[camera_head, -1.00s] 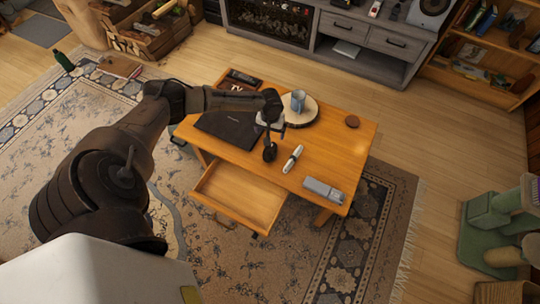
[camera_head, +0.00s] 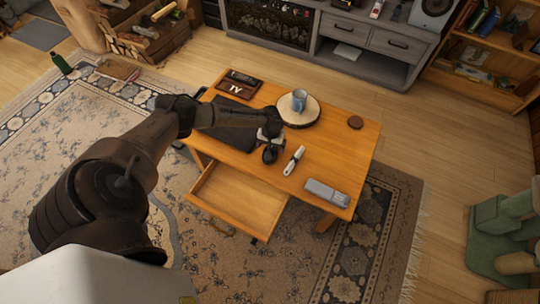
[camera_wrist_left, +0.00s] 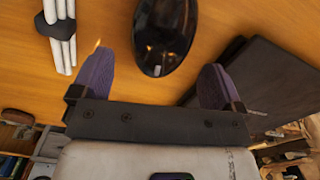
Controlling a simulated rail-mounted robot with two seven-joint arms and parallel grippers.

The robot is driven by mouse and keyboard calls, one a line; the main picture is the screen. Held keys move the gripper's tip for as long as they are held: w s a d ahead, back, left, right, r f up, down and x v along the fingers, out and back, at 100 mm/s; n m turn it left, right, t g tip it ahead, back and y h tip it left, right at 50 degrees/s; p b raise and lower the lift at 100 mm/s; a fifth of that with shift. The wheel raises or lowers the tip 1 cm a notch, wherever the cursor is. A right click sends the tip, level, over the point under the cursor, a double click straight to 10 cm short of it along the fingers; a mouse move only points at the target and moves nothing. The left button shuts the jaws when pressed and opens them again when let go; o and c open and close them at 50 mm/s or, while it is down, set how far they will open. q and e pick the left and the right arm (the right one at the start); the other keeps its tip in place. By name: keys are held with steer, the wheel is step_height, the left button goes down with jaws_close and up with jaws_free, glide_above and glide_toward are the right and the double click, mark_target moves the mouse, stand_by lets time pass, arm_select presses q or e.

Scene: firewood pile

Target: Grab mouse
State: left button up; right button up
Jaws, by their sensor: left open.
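The mouse (camera_wrist_left: 166,36) is black and glossy and lies on the wooden table. In the head view it is a small dark shape (camera_head: 270,155) at the end of my left arm, partly hard to tell from the gripper. My left gripper (camera_wrist_left: 156,60) is open, its two purple finger pads spread apart. The mouse lies between and just beyond the fingertips in the wrist view, with free space on both sides. Nothing is held. My right gripper is in neither view.
A dark laptop (camera_wrist_left: 265,90) lies beside the mouse. A blue mug (camera_head: 299,99) stands on a wood slice; a grey box (camera_head: 326,193) lies near the table corner. The drawer (camera_head: 237,204) is pulled out.

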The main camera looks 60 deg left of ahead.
arm_select(q)
step_height(320, 180, down, 3)
steer(key=shift+w+f+b, duration=0.1)
steer(key=shift+b, duration=0.7)
steer(key=shift+c, duration=0.2)
steer(key=shift+c, duration=0.8)
steer(key=c, duration=0.8)
